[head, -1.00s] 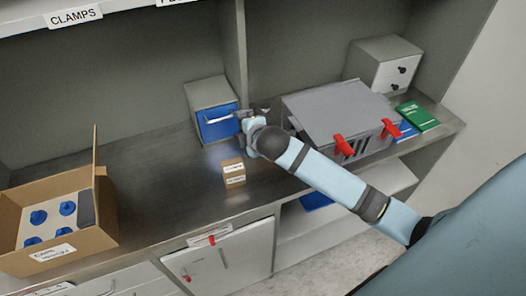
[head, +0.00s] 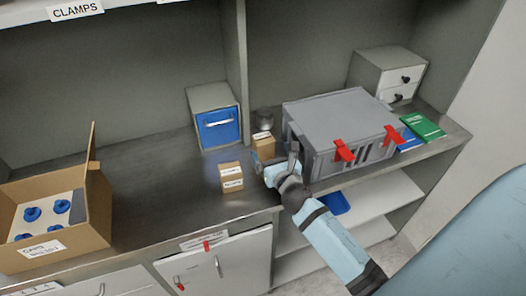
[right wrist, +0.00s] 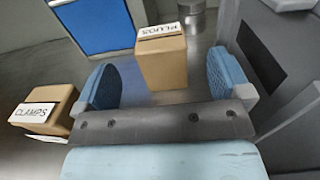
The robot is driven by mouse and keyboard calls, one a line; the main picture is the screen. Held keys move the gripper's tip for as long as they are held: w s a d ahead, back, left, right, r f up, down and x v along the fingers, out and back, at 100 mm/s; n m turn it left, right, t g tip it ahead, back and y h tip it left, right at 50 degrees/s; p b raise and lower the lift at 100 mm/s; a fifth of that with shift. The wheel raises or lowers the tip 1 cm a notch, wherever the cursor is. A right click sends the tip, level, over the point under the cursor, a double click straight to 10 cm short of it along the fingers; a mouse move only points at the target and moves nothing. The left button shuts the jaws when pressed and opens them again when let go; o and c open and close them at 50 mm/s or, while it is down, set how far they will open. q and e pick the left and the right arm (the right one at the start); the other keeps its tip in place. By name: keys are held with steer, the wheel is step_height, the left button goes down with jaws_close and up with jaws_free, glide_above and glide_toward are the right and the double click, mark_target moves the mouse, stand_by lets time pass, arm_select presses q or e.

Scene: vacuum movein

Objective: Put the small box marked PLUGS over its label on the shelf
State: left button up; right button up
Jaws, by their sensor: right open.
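The small brown box marked PLUGS (head: 264,149) stands on the dark counter, left of the grey case. In the right wrist view the same box (right wrist: 162,65) stands just beyond the gap between my fingers, its white PLUGS label on top upside down. My right gripper (head: 280,165) is open and empty, low in front of this box. Its two blue finger pads show in the right wrist view (right wrist: 164,82), one on each side. The upper shelf (head: 25,22) carries a CLAMPS label (head: 75,11); another label (head: 172,1) is cut off at the top edge. My left gripper is not in view.
A similar CLAMPS box (right wrist: 45,106) stands close left of my fingers; it also shows in the head view (head: 232,178). The grey case (head: 335,115) is close on the right. A metal cylinder (head: 264,118) and blue-fronted drawer box (head: 215,120) stand behind. An open carton (head: 75,225) is left.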

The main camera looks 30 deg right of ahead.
mark_target(266, 151)
step_height(266, 151, down, 3)
steer(key=shift+r+b, duration=0.2)
steer(key=shift+b, duration=0.1)
steer(key=shift+r+x, duration=0.2)
steer(key=shift+x, duration=0.7)
steer(key=shift+w+f, duration=0.1)
steer(key=shift+w, duration=0.25)
steer(key=x, duration=0.5)
steer(key=shift+p, duration=0.4)
steer(key=c, duration=1)
steer(key=shift+c, duration=1.1)
